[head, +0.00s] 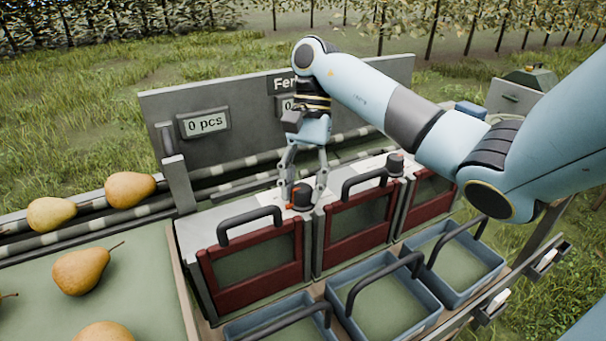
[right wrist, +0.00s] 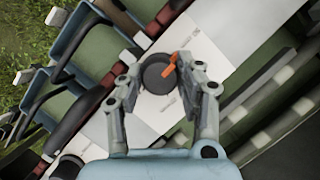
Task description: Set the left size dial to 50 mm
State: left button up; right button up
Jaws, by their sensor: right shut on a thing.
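The left size dial (head: 301,196) is a dark round knob on the white top between the left and middle red-framed gates. In the right wrist view the dial (right wrist: 156,76) shows an orange pointer (right wrist: 169,66) aimed toward the upper right. My right gripper (head: 303,193) comes down from above with its fingers on both sides of the dial, shut on it. The right wrist view also shows the fingers (right wrist: 160,88) around it. The scale marks are too small to read. My left gripper is not in view.
A second dark dial (head: 395,164) stands to the right. Red-framed gates (head: 262,299) with dark handles line the front, with blue crates (head: 437,309) below. Pears (head: 130,189) lie on the left. A display (head: 205,124) reads 0 pcs on the grey back panel.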

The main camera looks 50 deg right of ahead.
dwell(0.4)
jog(key=o, duration=1.1)
jog(key=shift+o, duration=0.2)
